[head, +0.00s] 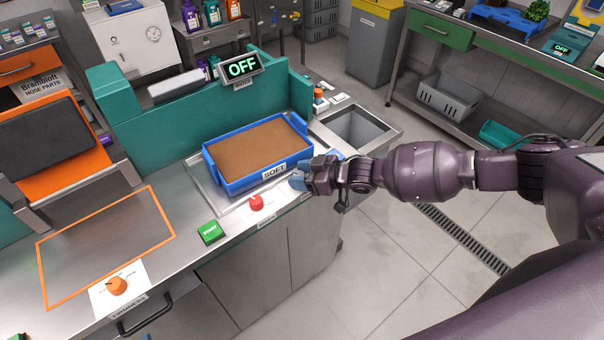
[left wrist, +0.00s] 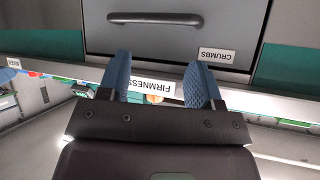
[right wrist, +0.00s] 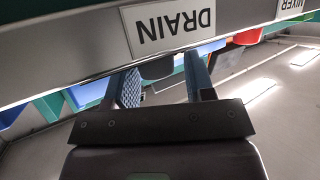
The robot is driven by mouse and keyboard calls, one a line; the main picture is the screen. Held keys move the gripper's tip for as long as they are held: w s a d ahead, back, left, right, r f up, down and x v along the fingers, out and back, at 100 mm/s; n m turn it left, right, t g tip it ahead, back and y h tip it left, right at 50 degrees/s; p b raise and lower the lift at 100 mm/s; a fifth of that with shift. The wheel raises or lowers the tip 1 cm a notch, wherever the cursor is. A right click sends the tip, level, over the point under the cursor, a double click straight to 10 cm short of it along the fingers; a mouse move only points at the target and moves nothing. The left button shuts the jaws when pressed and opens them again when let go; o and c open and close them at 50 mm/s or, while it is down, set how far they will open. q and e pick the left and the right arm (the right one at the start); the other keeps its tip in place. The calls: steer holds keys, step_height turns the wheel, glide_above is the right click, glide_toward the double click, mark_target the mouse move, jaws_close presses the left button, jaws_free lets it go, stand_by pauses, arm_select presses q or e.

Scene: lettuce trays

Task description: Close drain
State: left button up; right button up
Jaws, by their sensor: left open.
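In the right wrist view a white DRAIN label (right wrist: 168,25) sits upside down on a metal edge. My right gripper (right wrist: 160,72) is just past that edge, its two blue fingers apart. A dark grey block-like part (right wrist: 157,67) shows between the fingers; I cannot tell whether they touch it. In the head view my right gripper (head: 300,178) is at the counter's front edge, beside the blue tray (head: 228,186) labelled SOFT; its fingertips are partly hidden. My left gripper (left wrist: 158,80) is open and empty in its wrist view, near the FIRMNESS label (left wrist: 150,87); the head view does not show it.
A red button (head: 256,202) and a green START button (head: 210,232) stand on the counter near my right gripper. The sign (head: 241,67) reads OFF. An orange knob (head: 117,286) is at front left. A CRUMBS drawer (left wrist: 180,45) faces my left gripper.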

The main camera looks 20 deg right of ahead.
steer(key=shift+w+d, duration=0.15)
stand_by(0.3)
steer(key=shift+r+h+p, duration=0.1)
steer(key=shift+h+p, duration=0.2)
steer(key=shift+p, duration=0.15)
steer(key=m+t+h+p, duration=0.1)
steer(key=m+p, duration=0.1)
steer(key=shift+t+p, duration=0.3)
steer(key=shift+p, duration=0.1)
steer(key=shift+a+m+t+h+p, duration=0.2)
steer(key=shift+m+t+h+p, duration=0.2)
steer(key=shift+m+h+p, duration=0.25)
steer(key=shift+s+a+m+t+h+p, duration=0.1)
steer(key=shift+s+m+t+h+p, duration=0.1)
steer(key=shift+m+t+h+p, duration=0.45)
steer(key=shift+m+h, duration=0.3)
steer(key=shift+h, duration=0.1)
steer(key=shift+f+m+h, duration=0.2)
steer(key=shift+m+h, duration=0.2)
steer(key=shift+m, duration=0.1)
